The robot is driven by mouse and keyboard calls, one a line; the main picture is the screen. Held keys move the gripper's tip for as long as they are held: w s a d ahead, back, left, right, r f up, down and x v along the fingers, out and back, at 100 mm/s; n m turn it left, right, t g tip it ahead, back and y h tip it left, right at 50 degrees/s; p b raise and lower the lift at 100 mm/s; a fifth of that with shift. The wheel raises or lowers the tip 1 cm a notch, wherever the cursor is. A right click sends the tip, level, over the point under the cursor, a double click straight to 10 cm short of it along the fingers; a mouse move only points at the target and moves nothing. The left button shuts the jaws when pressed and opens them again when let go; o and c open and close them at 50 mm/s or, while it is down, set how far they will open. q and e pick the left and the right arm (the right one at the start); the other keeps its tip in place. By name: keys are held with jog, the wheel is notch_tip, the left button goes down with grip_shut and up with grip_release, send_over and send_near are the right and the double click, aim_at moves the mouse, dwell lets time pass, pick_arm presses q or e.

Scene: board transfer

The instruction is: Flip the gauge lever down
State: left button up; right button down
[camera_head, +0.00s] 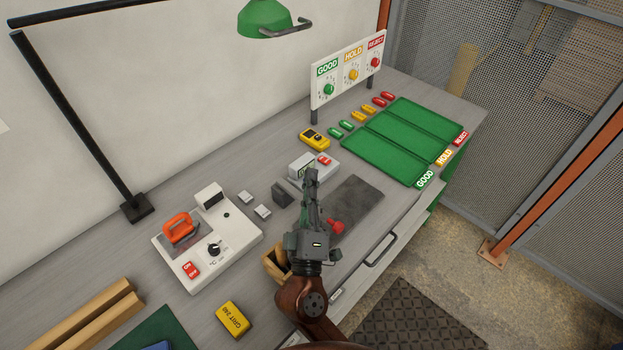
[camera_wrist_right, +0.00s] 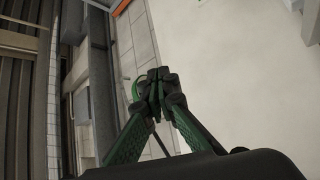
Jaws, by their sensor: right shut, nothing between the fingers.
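A small white-and-grey device (camera_head: 327,170) with a red label or switch (camera_head: 323,160) stands mid-bench. It may be the gauge; my gripper covers part of it. A red knob (camera_head: 335,226) shows just right of my gripper, by a dark flat plate (camera_head: 357,199). I cannot tell which part is the gauge lever or its position. My right gripper (camera_head: 311,174) is shut and empty, its fingertips overlapping the device's near edge in the head view; contact cannot be judged. The right wrist view shows its closed fingers (camera_wrist_right: 157,76) against a pale wall, with no lever visible. My left gripper is out of view.
A yellow meter (camera_head: 314,139) and green trays (camera_head: 390,150) lie beyond. A wooden box (camera_head: 273,266) is close beside my right wrist. A lamp (camera_head: 265,19) hangs above.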

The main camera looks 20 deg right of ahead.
jog(key=v, duration=0.7)
jog(key=shift+s, duration=0.25)
jog(key=shift+a+f, duration=0.1)
jog(key=shift+f, duration=0.05)
dwell(0.3)
